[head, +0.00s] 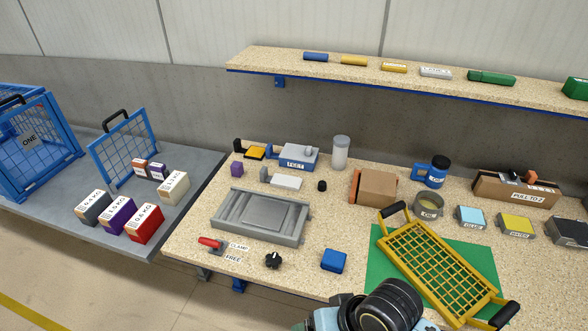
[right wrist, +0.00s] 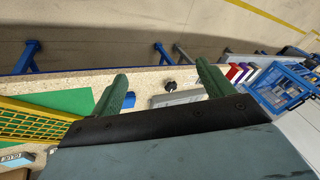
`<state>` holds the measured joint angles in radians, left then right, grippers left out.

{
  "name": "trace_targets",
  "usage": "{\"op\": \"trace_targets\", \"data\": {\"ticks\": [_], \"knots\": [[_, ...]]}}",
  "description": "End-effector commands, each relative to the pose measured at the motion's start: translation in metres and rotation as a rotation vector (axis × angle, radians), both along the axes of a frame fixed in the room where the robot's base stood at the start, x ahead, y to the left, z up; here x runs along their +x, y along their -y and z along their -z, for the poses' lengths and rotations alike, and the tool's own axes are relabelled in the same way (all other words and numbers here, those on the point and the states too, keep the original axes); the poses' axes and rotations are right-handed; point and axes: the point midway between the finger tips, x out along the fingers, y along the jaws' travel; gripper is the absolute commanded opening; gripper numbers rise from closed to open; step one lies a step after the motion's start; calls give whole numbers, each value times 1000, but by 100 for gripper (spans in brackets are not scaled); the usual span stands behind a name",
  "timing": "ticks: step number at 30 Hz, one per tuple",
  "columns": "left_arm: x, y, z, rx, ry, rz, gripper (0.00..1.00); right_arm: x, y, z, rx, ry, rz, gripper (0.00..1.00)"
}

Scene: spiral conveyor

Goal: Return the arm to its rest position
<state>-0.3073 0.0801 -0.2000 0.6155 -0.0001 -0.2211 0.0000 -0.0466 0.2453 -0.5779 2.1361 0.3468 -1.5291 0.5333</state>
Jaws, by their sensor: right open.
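My right arm (head: 380,308) comes in at the bottom of the head view, with a pale blue link and a black ribbed joint; its fingers do not show there. In the right wrist view my right gripper (right wrist: 162,72) has its two green fingers spread wide, with nothing held between them. Beyond the fingers lie the bench edge, a blue block (right wrist: 129,100), a black knob (right wrist: 170,86) and a grey fixture (right wrist: 178,97). The gripper appears above the bench and apart from these things. My left gripper is in neither view.
A yellow mesh basket (head: 381,239) with black handles lies on a green mat (head: 376,282), close to the right arm. The grey fixture (head: 306,225), blue block (head: 334,261) and red clamp (head: 210,243) are left of it. A shelf (head: 262,57) overhangs the back.

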Motion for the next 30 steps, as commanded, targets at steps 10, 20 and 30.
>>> {"op": "trace_targets", "data": {"ticks": [10,20,30], "knots": [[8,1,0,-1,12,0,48,-48,100,0,-190,86,48,80],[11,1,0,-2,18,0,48,-85,165,7,-371,68,51,80],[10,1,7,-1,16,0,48,-73,161,94,-368,35,40,80]]}}
